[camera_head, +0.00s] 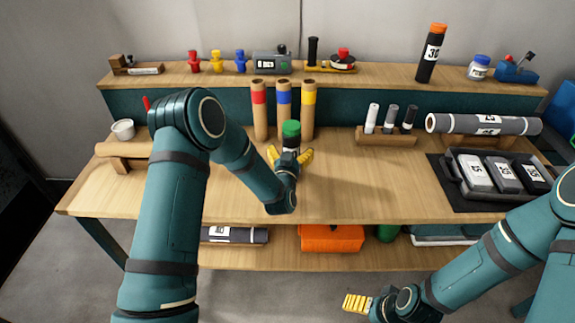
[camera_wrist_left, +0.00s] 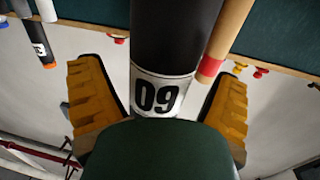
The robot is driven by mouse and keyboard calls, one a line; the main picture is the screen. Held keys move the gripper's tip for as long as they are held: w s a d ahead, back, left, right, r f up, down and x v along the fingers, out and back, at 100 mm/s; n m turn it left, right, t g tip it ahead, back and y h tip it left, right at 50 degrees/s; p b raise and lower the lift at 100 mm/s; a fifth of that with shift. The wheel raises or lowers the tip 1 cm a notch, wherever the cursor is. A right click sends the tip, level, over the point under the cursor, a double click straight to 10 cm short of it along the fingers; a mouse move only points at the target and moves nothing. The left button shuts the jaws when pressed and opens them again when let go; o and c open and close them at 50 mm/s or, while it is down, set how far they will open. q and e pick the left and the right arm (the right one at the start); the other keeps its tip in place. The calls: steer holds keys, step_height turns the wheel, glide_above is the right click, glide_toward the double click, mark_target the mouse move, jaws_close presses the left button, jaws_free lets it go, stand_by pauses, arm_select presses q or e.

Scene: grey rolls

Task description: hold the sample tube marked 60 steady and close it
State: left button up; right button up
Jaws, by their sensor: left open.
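The sample tube marked 60 (camera_wrist_left: 158,95) stands on the bench, dark with a white label and a green cap (camera_head: 291,128) on its top. In the left wrist view its label appears upside down and the green cap (camera_wrist_left: 160,150) is close to the camera. I cannot tell how tightly the cap sits. My left gripper (camera_head: 289,157) is open, with its yellow fingers on either side of the tube and gaps showing beside it. My right gripper (camera_head: 357,303) is low in front of the bench, away from the tube; its finger opening is unclear.
Three cardboard tubes with red (camera_head: 260,112), blue (camera_head: 284,112) and yellow bands stand just behind. A tube marked 30 (camera_head: 431,54) stands on the upper shelf. A marker rack (camera_head: 386,138) and a black tray (camera_head: 455,190) are at right.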

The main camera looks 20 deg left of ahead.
arm_select(q)
steer(key=s+d, duration=0.1)
steer(key=s, duration=1)
steer(key=shift+d, duration=0.3)
arm_select(e)
steer(key=shift+r, duration=0.2)
steer(key=shift+s, duration=0.1)
